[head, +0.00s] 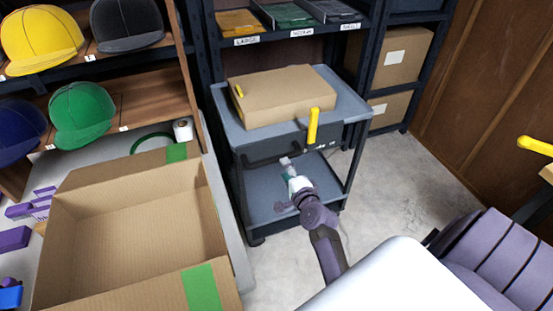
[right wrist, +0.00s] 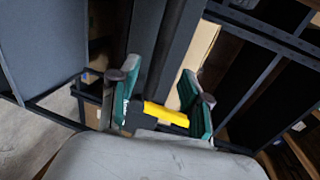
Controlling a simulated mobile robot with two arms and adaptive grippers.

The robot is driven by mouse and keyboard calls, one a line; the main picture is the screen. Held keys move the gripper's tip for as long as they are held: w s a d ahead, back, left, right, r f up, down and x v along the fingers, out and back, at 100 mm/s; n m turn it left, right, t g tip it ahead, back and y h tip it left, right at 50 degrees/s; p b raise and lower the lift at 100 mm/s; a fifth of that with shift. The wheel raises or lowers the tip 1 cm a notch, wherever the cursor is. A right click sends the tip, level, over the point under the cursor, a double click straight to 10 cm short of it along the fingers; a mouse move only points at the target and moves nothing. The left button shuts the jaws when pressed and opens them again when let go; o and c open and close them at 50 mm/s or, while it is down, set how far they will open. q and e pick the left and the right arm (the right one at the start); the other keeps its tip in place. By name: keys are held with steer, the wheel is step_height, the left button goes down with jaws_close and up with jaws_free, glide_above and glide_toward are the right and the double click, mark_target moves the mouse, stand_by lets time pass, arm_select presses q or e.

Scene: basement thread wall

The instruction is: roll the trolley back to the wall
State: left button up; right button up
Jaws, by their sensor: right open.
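The grey-blue trolley (head: 345,95) stands in front of the dark shelving rack, close to it; any gap behind it is hidden. A closed cardboard box (head: 275,95) lies on its top tray. A dark handle bar (head: 268,158) runs along its near side, and a yellow upright piece (head: 313,125) rises at its front edge. My right gripper (head: 289,166) is at the near side, just below the top tray and by the handle. In the right wrist view its green fingers (right wrist: 160,97) are apart, with a yellow bar (right wrist: 166,114) showing between them. My left gripper is out of view.
A large open carton (head: 135,225) with green tape stands on a table at left, below shelves of caps (head: 82,115). A purple padded chair (head: 495,260) is at right. Bare concrete floor (head: 385,190) lies right of the trolley.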

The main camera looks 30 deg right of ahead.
mark_target(278, 159)
steer(key=x, duration=0.6)
steer(key=shift+w+f+b, duration=0.1)
steer(key=shift+w+b, duration=0.05)
steer(key=shift+b, duration=0.25)
steer(key=shift+w+d, duration=0.1)
steer(key=shift+w, duration=0.45)
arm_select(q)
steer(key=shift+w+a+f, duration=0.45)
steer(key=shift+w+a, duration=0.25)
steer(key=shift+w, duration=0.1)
arm_select(e)
steer(key=shift+f, duration=0.1)
jaws_close()
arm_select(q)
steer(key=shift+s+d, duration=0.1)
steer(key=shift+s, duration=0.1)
